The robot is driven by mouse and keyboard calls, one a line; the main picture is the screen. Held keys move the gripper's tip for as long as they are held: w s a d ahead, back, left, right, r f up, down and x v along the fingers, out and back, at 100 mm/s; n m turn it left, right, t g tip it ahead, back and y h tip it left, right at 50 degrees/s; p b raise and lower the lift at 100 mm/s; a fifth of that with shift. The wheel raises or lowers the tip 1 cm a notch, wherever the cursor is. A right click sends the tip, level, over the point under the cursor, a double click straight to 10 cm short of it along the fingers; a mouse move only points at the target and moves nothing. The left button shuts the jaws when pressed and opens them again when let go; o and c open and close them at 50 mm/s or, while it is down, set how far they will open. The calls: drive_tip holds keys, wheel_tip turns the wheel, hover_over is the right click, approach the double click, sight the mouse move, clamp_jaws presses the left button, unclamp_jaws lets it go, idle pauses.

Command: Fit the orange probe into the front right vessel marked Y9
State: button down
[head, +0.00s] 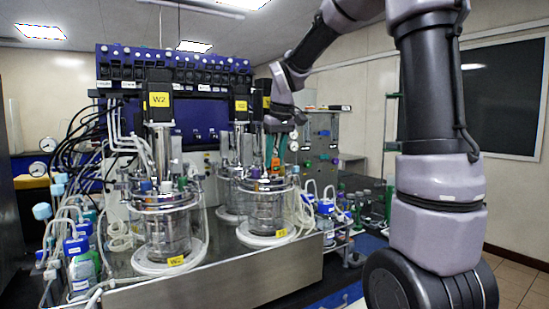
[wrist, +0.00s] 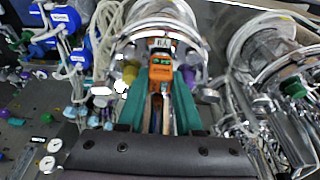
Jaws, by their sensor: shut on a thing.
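My gripper (wrist: 160,88) has green fingers that are shut on the orange probe (wrist: 161,66), which carries a small white label on its head. In the head view the orange probe (head: 276,170) shows over the lid of the front right glass vessel (head: 266,212). A yellow tag (head: 282,233) sits on that vessel's base; its text is too small to read surely. In the wrist view the vessel's round metal rim (wrist: 165,20) lies behind and around the probe head. The probe's lower end and the port are hidden, so I cannot tell whether it is inserted.
The front left vessel (head: 168,225), tagged W2, stands to the left on the same steel bench (head: 215,285). Tall motors, lid fittings and tubes crowd the lids. Blue-capped bottles (head: 76,248) stand at the left. A rack (head: 322,140) stands behind at the right.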

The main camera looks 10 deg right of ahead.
drive_tip(key=c, duration=0.5)
unclamp_jaws()
drive_tip(key=shift+f, duration=0.1)
drive_tip(key=a+v, duration=0.1)
drive_tip(key=v, duration=0.9)
drive_tip(key=shift+d+r, duration=0.35)
drive_tip(key=shift+d, duration=0.15)
drive_tip(key=shift+s, duration=0.15)
